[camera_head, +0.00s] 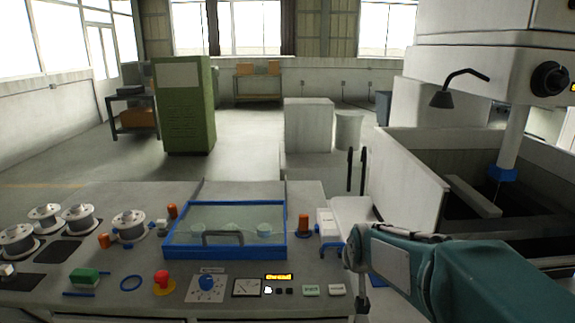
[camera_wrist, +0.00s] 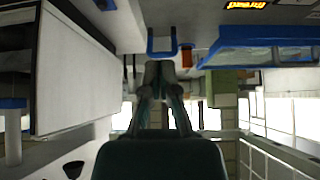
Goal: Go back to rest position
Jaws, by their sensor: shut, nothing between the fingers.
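My gripper (camera_wrist: 160,70) shows in the wrist view, which looks upside down. Its two grey fingers come together at the tips, with nothing between them. A blue U-shaped bracket (camera_wrist: 161,46) appears just beyond the fingertips; I cannot tell the exact gap. The same bracket (camera_head: 331,245) shows at the right end of the bench in the head view. There, my teal arm reaches in from the lower right, beside the bench's right end.
The grey bench (camera_head: 60,297) carries a blue-framed clear-lidded box (camera_head: 224,252), wire spools (camera_head: 129,225), a red button (camera_head: 163,280) and a lit display (camera_head: 278,277). A machine tank (camera_head: 408,170) stands at right. A green cabinet (camera_head: 184,105) stands behind, with open floor around it.

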